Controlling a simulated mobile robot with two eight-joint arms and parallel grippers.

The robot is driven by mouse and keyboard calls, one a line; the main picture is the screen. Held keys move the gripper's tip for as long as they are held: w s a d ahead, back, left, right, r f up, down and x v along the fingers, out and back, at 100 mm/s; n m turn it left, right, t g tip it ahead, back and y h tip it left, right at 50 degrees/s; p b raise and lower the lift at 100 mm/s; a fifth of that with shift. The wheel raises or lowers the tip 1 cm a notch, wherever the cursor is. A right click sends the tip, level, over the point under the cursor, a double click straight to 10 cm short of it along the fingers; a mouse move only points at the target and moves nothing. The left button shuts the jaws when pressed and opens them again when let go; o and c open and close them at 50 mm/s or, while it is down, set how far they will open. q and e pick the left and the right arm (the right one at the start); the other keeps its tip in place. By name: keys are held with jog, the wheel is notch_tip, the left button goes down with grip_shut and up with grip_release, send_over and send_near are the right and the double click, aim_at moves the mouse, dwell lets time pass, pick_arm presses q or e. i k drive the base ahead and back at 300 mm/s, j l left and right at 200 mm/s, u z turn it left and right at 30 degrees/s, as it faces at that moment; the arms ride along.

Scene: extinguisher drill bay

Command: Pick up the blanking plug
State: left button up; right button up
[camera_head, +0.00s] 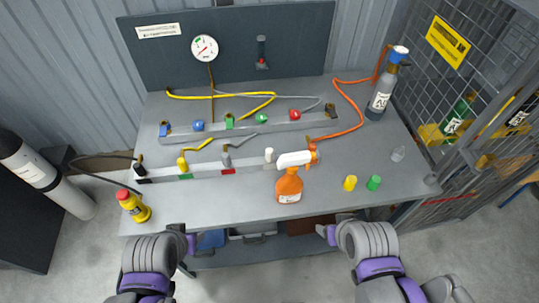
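No part is labelled as the blanking plug. Small loose pieces that could be it stand at the right front of the grey workbench (235,205): a yellow cap-like piece (350,183) and a green one (374,183) close beside it. A small grey piece (431,179) sits near the right edge and a pale, clear-looking piece (398,154) lies behind. My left gripper (191,243) is at the bench's front edge, left of centre. My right gripper (326,234) is at the front edge, nearer the viewer than the yellow piece. Neither visibly touches anything; their fingers are too small to read.
An orange spray bottle (289,186) stands mid-bench, left of the yellow piece. Valve rails with hoses (220,173) cross the bench. A grey cylinder (381,97) stands at the back right. The front middle is clear.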

aim_at(270, 153)
jog(key=k+l+u, duration=0.1)
jog(key=u, duration=0.25)
jog(key=k+l+u, duration=0.15)
jog(key=u, duration=0.25)
jog(key=i+l, duration=0.35)
jog(key=l, duration=0.15)
jog(key=i+l, duration=0.4)
jog(key=l, duration=0.1)
